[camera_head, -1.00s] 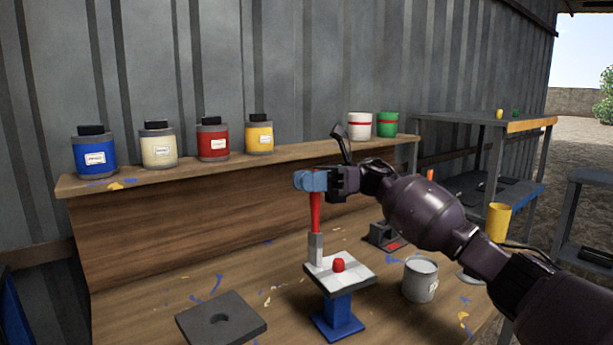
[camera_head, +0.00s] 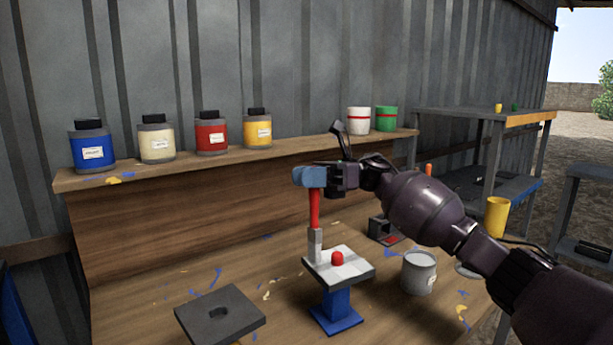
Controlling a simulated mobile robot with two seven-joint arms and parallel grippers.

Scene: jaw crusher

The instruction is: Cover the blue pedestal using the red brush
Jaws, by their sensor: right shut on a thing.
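The blue pedestal (camera_head: 337,305) stands on the wooden bench. Its square top plate (camera_head: 352,272) is white and grey with a red knob (camera_head: 337,258) on it. My right gripper (camera_head: 312,177) is shut on the red brush (camera_head: 315,208), holding it upright with the grey-white bristle end down. The bristles are at the left back part of the plate and appear to touch it. My left gripper is not in view.
A grey plate with a hole (camera_head: 240,312) is at the front left. A grey paint can (camera_head: 419,272) stands right of the pedestal. Several paint jars, including a blue one (camera_head: 92,150), line the shelf behind. A yellow cup (camera_head: 496,217) is at the right.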

